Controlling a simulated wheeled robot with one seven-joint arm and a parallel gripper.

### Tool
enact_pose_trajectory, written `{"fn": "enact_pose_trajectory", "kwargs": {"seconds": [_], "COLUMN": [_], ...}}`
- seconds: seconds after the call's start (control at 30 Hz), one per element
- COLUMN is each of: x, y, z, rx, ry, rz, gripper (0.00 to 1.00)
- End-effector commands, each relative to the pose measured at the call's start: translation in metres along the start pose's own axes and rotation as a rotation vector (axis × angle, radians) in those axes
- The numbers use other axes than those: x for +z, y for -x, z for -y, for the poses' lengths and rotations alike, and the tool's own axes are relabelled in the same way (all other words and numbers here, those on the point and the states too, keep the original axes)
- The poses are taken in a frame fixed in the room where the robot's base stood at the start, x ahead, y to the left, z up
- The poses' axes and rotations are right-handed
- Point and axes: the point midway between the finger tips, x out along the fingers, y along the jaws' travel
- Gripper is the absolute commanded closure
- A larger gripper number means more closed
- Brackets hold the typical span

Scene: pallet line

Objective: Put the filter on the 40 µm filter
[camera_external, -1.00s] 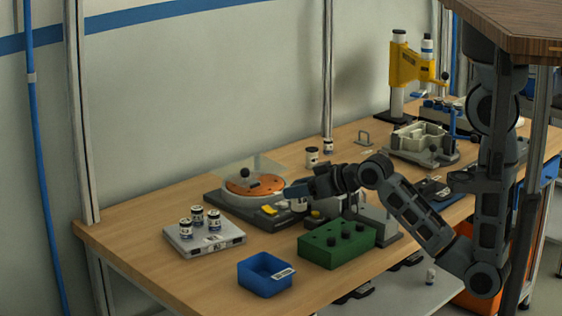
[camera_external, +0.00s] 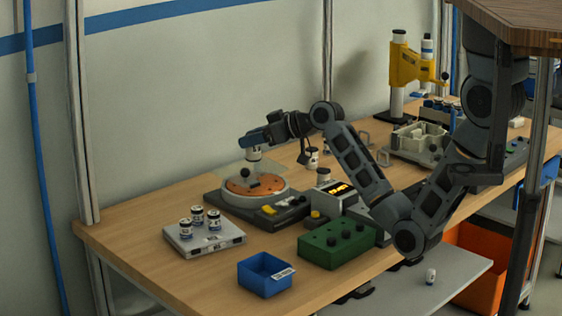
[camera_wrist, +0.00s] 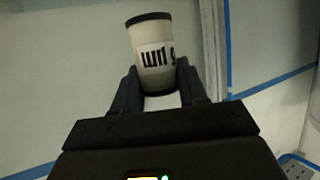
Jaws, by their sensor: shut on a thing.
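My gripper (camera_external: 254,147) is shut on a white filter (camera_wrist: 152,58) with black rims and a dark printed label. In the external view this filter (camera_external: 254,154) hangs upright above the orange disc (camera_external: 242,187) of a round device, apart from it. In the wrist view it sits between both fingers. Similar small white canisters (camera_external: 198,215) with dark bands stand on a pale flat block at the left.
A clear plate and black knob (camera_external: 251,179) are at the orange disc. A lit orange display (camera_external: 339,189), green box (camera_external: 337,244) and blue bin (camera_external: 265,274) stand nearby. A yellow press (camera_external: 405,65) is at the back right. The left front table is clear.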

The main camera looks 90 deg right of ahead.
Motion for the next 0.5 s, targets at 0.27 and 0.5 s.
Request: {"fn": "enact_pose_trajectory", "kwargs": {"seconds": [0.27,0.5], "x": [-0.061,-0.086], "y": [-0.014,-0.003], "z": [-0.065,-0.139], "rx": [-0.038,-0.017], "ry": [0.017,0.007], "rz": [-0.001,0.000], "gripper": [0.87,0.87]}}
